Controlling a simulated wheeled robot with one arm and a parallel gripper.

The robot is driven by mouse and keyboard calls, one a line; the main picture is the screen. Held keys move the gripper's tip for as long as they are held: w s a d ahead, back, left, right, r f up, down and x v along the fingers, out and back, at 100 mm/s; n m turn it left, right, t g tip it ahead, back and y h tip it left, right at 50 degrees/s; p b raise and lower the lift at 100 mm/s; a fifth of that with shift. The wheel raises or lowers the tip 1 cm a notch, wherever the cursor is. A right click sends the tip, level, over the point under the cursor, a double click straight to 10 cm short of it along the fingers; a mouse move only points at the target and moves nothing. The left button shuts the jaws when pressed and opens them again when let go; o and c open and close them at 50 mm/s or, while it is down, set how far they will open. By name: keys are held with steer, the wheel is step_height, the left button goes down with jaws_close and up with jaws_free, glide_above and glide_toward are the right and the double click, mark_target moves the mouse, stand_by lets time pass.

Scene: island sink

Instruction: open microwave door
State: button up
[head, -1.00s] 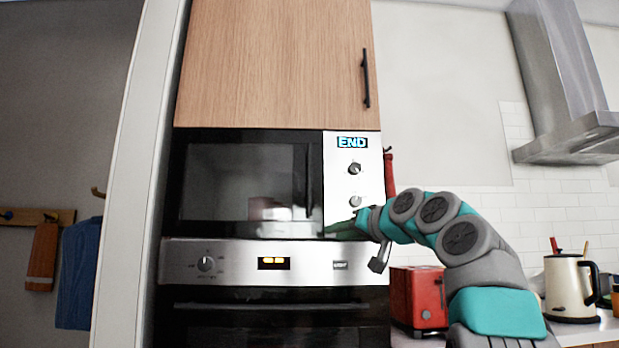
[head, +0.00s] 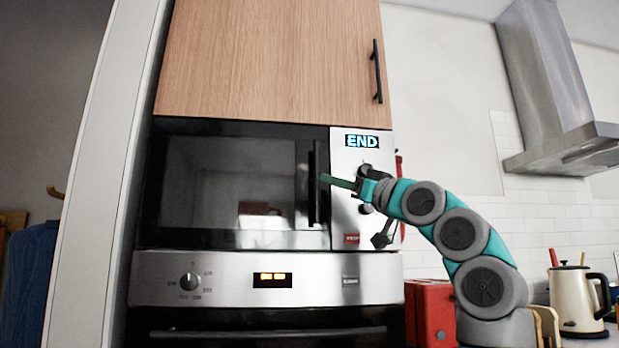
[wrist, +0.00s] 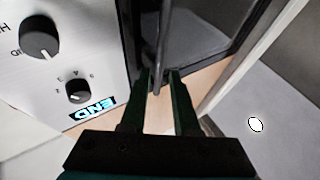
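The microwave (head: 240,185) is built in above the oven, and its dark glass door looks closed. Its dark vertical handle (head: 313,185) is on the door's right side, beside the silver control panel (head: 362,215). My gripper (head: 325,179) comes from the right, in front of the panel, with its green fingertips at the handle's mid-height. In the wrist view my gripper's fingers (wrist: 160,76) are apart, and the handle (wrist: 161,50) runs between the fingertips. I cannot tell if either finger touches it. My gripper hides part of the panel's knobs.
The oven (head: 230,280) is directly below, and a wooden cabinet (head: 265,60) is above. A red toaster (head: 428,310) and a cream kettle (head: 572,298) stand on the counter at right, below my arm. A white wall panel (head: 105,170) borders the left side.

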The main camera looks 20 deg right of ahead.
steer(key=shift+p+x, duration=1.15)
steer(key=shift+x, duration=2.05)
jaws_close()
